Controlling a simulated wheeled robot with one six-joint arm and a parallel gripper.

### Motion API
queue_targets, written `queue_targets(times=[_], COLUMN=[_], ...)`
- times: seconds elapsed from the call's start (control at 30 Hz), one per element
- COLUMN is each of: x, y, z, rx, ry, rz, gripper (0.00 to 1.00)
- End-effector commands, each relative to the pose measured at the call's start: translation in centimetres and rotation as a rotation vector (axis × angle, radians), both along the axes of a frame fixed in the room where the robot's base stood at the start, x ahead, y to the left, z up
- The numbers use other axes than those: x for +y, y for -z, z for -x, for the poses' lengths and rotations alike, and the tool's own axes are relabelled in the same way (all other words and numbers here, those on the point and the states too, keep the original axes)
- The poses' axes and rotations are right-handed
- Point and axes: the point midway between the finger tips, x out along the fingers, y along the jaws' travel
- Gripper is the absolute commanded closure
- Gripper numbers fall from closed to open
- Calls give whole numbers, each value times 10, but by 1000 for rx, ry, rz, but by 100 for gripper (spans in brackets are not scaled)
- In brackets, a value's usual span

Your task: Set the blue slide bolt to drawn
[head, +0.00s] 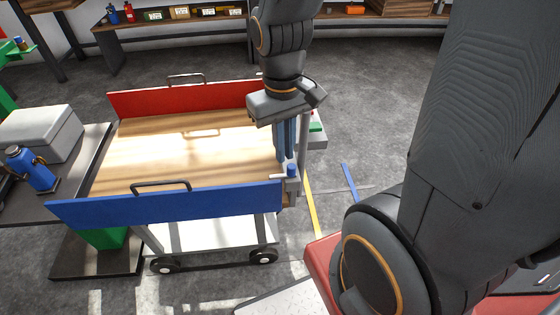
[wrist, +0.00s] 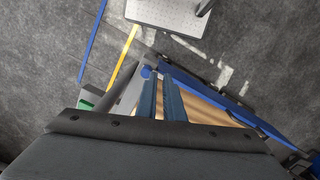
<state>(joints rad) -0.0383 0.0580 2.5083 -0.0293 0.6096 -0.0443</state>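The blue slide bolt (head: 291,172) sits at the near right corner of the cart, by the end of the blue panel (head: 170,205). It has a blue knob and a pale rod pointing left along the panel. In the wrist view its blue knob (wrist: 146,72) shows just beyond my fingertips. My gripper (head: 285,158) points down over the cart's right end, just behind and above the bolt. In the wrist view its two blue-grey fingers (wrist: 161,82) stand a little apart with nothing between them. I cannot tell how far the bolt is slid.
The cart has a wooden deck (head: 185,150) and a red far panel (head: 190,98). A green part (head: 315,127) sits at its right end. A side table with a grey box (head: 42,133) and blue bottle (head: 32,168) stands left. Open floor lies behind the cart.

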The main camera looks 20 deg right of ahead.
Motion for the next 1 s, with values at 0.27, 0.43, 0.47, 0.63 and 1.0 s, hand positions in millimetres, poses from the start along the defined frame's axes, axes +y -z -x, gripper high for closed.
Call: queue_targets(times=[0.27,0.43,0.47,0.63,1.0], x=[26,45,48,63,71], y=[-23,-28,-28,-27,-23], z=[-31,-50,-53,-65,-73], rx=[123,201,214,274,310], ry=[-383,-622,-660,-829,-931], rz=[71,118,125,161,184], gripper=[100,100,100,100,100])
